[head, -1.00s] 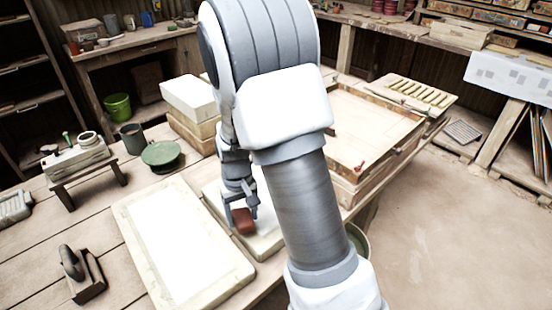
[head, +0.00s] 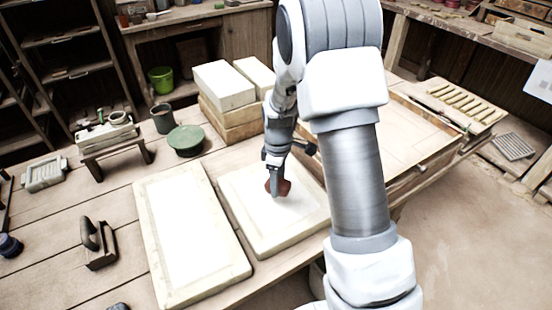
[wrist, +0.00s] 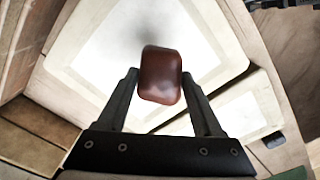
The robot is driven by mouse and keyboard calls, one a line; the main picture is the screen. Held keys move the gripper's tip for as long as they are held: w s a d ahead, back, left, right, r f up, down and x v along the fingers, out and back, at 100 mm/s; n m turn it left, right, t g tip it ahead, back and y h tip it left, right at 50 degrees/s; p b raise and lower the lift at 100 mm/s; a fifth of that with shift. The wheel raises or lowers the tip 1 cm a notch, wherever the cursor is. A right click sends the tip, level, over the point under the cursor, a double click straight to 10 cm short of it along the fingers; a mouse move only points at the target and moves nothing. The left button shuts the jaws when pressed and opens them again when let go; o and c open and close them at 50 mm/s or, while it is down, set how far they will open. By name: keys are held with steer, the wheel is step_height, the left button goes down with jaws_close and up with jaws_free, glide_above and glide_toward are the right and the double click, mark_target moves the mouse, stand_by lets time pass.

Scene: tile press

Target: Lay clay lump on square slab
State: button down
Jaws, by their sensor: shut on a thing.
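The clay lump (head: 284,187) is a reddish-brown block. My gripper (head: 277,188) is shut on it and points down over the squarer pale slab (head: 250,225), right of the long slab. In the wrist view the lump (wrist: 160,75) sits between the two fingertips, with the slab's white face (wrist: 110,50) behind it. The lump is over the rear middle part of that slab. I cannot tell whether it touches the surface.
A longer pale slab (head: 190,240) lies to the left. Stacked blocks (head: 225,90) stand behind, near a green round-topped pot (head: 186,139) and a dark mug (head: 163,118). A wooden-framed press bed (head: 420,135) is at the right. A hand tool (head: 97,245) lies at the left.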

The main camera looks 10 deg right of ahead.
steer(key=n, duration=0.2)
steer(key=w+r+n+p, duration=0.1)
steer(key=n, duration=0.1)
steer(key=w+r+n+p, duration=0.1)
steer(key=shift+w+n, duration=0.2)
steer(key=shift+n, duration=0.2)
steer(key=n, duration=0.2)
steer(key=w+n+p, duration=0.1)
steer(key=shift+r, duration=0.25)
steer(key=shift+n, duration=0.3)
steer(key=shift+w+f+b, duration=0.1)
steer(key=shift+f+b, duration=2.55)
steer(key=shift+f, duration=1.3)
jaws_free()
step_height(320, 180, up, 18)
steer(key=p, duration=0.2)
steer(key=shift+f, duration=0.2)
